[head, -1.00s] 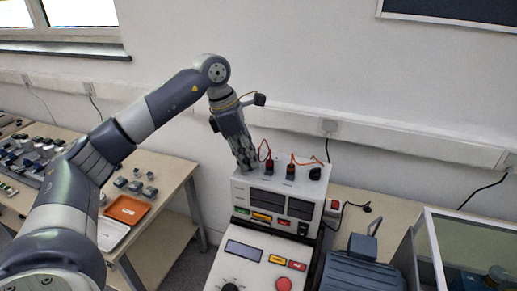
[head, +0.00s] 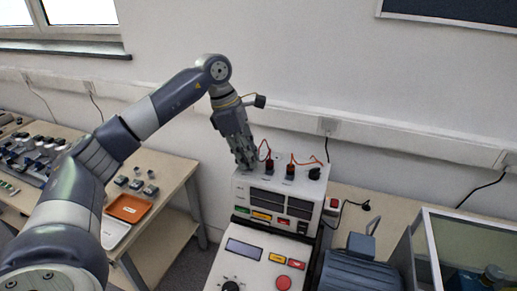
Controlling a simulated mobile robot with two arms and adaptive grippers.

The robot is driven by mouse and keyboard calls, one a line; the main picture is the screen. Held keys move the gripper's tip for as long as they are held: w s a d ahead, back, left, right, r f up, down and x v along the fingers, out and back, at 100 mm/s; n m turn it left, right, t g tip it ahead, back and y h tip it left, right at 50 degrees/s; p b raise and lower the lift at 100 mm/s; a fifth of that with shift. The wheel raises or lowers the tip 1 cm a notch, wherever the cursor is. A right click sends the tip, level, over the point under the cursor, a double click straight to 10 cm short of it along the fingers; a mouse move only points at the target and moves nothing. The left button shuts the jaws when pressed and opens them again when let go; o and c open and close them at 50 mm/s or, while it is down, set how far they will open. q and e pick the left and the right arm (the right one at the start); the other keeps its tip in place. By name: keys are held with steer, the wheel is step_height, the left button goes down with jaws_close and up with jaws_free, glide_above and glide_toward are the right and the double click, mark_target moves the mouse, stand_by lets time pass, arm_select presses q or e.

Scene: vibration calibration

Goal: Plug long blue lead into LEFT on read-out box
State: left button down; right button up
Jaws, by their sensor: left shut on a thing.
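The read-out box (head: 257,200) is a white unit with dark displays on its front, standing on a larger white control unit (head: 262,252). My left gripper (head: 246,165) points down at the left end of the box's top, fingers closed. What it grips is hidden by the fingers; no blue lead shows clearly. Beside the gripper, a plug with a red lead (head: 268,163) and a plug with an orange lead (head: 290,170) stand upright on the top. A black knob-like part (head: 314,173) sits at the top's right end. My right gripper is out of view.
A table (head: 172,168) at left holds small grey blocks, an orange tray (head: 128,208) and a white tray (head: 113,231). A dark blue machine (head: 358,272) and a glass-sided case (head: 470,232) stand at right. Wall trunking (head: 400,145) runs behind the box.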

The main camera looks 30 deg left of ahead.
arm_select(q)
steer(key=shift+w+m+g+p, duration=0.1)
steer(key=shift+m+g+p, duration=0.35)
steer(key=shift+m, duration=0.95)
steer(key=c, duration=1.5)
jaws_free()
steer(key=shift+o, duration=0.2)
steer(key=shift+r, duration=0.15)
steer(key=shift+p+v, duration=1.95)
steer(key=shift+v, duration=0.45)
steer(key=shift+a, duration=0.15)
steer(key=v, duration=1.2)
steer(key=shift+a, duration=0.2)
